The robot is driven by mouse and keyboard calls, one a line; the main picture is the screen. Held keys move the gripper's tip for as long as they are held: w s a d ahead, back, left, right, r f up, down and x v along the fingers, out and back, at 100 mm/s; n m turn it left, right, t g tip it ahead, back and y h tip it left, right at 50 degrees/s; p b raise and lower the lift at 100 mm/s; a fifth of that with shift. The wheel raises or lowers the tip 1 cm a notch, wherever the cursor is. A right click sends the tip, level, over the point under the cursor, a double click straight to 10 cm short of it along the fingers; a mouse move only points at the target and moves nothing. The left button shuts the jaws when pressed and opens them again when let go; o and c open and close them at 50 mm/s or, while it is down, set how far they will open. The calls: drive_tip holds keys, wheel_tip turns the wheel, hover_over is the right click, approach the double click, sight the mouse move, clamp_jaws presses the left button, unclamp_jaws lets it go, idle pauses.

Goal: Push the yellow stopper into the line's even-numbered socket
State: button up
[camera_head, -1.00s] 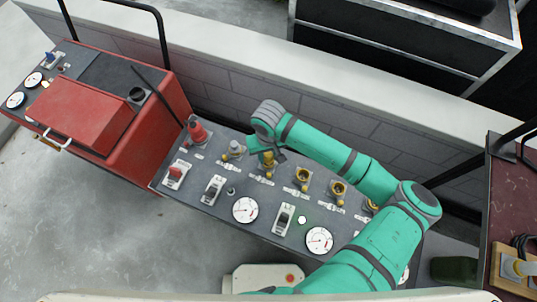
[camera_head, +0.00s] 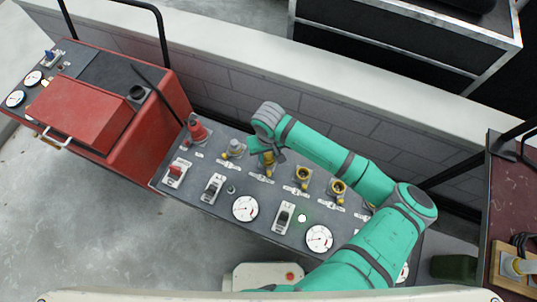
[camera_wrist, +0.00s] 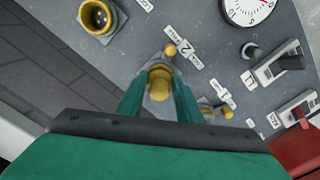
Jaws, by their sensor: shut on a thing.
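The yellow stopper (camera_wrist: 159,82) is between the two green fingers of my gripper (camera_wrist: 160,98), which is shut on it. In the wrist view it stands over a square grey socket plate (camera_wrist: 153,69) beside a label (camera_wrist: 185,47) that reads 2. How deep it sits in that socket cannot be told, since the stopper and fingers cover the opening. In the head view my gripper (camera_head: 264,154) is over the panel's back row, and the yellow stopper (camera_head: 268,168) shows just below it.
Open yellow-rimmed sockets (camera_head: 303,174) (camera_head: 338,187) continue the row to the right. A grey-capped socket (camera_head: 235,147) and a red plug (camera_head: 197,130) stand to the left. Gauges (camera_head: 245,209) and switches (camera_head: 283,218) fill the panel's front. A block wall (camera_head: 260,90) runs behind.

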sight(268, 155)
drive_tip(key=shift+f, duration=0.45)
drive_tip(key=o, duration=1.4)
drive_tip(key=shift+o, duration=0.2)
drive_tip(key=shift+r, duration=0.1)
drive_tip(key=shift+r, duration=2.4)
